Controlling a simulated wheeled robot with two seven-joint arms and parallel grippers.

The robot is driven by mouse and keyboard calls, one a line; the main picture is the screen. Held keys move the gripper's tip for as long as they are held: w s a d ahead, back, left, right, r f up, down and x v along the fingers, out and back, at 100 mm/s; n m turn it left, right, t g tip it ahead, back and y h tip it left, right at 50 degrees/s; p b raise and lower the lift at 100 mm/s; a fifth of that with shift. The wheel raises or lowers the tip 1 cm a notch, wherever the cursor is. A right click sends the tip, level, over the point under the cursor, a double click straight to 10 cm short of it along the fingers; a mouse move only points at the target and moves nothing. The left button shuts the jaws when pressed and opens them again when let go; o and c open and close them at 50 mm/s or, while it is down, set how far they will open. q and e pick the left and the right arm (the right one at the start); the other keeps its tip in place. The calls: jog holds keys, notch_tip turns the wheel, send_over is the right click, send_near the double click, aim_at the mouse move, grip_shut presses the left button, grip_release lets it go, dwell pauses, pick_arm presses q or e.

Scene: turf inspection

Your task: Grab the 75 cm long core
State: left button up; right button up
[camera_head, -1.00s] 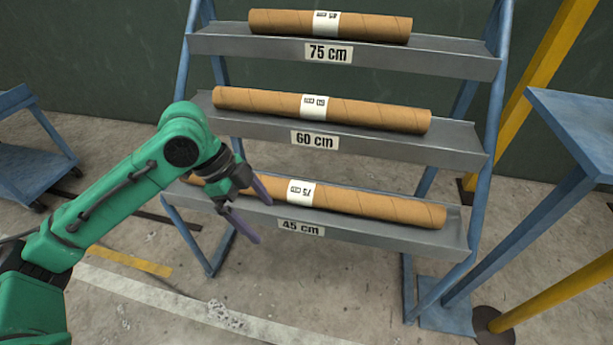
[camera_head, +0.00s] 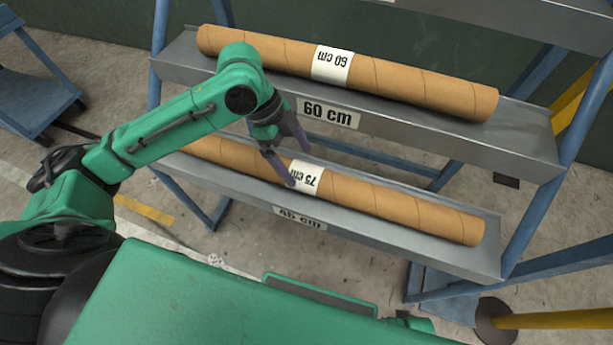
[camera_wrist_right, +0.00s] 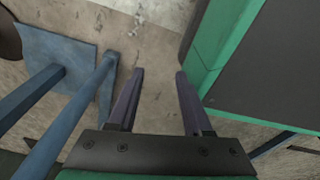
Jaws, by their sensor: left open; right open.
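The core with the white "75 cm" label (camera_head: 400,207) is a long brown cardboard tube lying on the lowest visible shelf, whose tag reads "45 cm" (camera_head: 300,217). My left gripper (camera_head: 300,168) is open and empty. Its fingers appear in front of this core, close to the label, and hide a bit of it; I cannot tell whether they touch it. My left arm hides part of the core's left end. My right gripper (camera_wrist_right: 160,72) is open and empty in the right wrist view, with bare floor between its fingers.
The shelf above, tagged "60 cm" (camera_head: 330,113), holds a core labelled "60 cm" (camera_head: 420,88). The blue rack legs (camera_head: 575,125) stand at the sides. A blue cart (camera_head: 35,90) is at the far left. A yellow post (camera_head: 560,319) is at lower right.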

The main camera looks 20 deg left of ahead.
aim_at(301, 168)
pick_arm(q)
jog(key=b+x, duration=0.1)
jog(key=x, duration=0.5)
jog(key=shift+s+d+b, duration=0.1)
jog(key=shift+s+b, duration=0.1)
jog(key=shift+b, duration=0.15)
jog(key=shift+r, duration=0.15)
grip_shut()
pick_arm(e)
jog(key=w, duration=0.1)
jog(key=w+r, duration=0.1)
jog(key=w, duration=0.1)
jog(key=shift+w+a+r, duration=0.3)
jog(key=shift+a, duration=0.1)
